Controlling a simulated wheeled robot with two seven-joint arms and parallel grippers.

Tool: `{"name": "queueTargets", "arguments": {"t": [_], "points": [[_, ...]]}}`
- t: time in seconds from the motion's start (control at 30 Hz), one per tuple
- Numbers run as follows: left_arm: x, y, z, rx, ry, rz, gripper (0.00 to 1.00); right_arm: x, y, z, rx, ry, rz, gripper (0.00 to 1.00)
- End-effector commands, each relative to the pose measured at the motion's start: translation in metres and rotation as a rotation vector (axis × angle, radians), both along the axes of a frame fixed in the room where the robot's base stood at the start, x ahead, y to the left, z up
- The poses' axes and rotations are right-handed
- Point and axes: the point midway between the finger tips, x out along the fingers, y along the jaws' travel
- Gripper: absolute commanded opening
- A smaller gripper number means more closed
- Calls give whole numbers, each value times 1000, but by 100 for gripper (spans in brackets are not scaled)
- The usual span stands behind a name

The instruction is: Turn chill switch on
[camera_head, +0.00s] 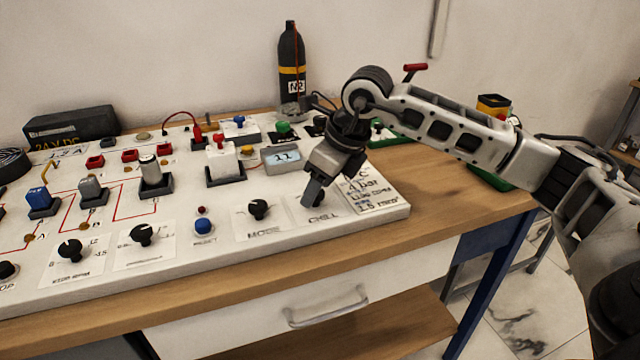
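The panel spot labelled "CHILL" (323,217) is at the right front of the white gauge panel (375,222). My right gripper (312,196) points down onto this spot from above, and its fingers cover the chill switch. Only a dark bit shows beside the fingertips, so the switch's position is hidden. The fingers look close together, but I cannot tell whether they are shut on the switch. The black mode knob (258,208) sits just left of the fingers on its own white label. My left gripper is not in view.
A blue reset button (202,226) and two black knobs (142,234) lie further left. A small display (283,158) stands behind the gripper. A black gas bottle (291,65) stands at the back.

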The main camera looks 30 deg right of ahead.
Motion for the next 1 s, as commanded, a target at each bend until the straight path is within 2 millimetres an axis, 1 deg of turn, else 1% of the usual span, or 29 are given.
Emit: {"name": "queueTargets", "arguments": {"t": [0.27, 0.37, 0.43, 0.57, 0.8, 0.9, 1.0], "points": [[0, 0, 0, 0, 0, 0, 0, -1, 0, 0, -1, 2, 2, 52], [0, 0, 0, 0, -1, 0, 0, -2, -1, 5, -1, 1, 2, 52], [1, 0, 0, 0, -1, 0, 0, -5, -3, 13, -1, 0, 2, 52], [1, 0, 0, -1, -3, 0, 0, -13, -8, 38, -1, -3, 1, 52], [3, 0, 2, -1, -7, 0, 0, -34, -18, 93, -1, -4, 1, 52], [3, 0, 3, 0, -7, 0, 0, -41, -22, 113, 0, -5, 1, 52], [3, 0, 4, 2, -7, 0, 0, -47, -25, 129, -1, -2, 1, 52]]}}
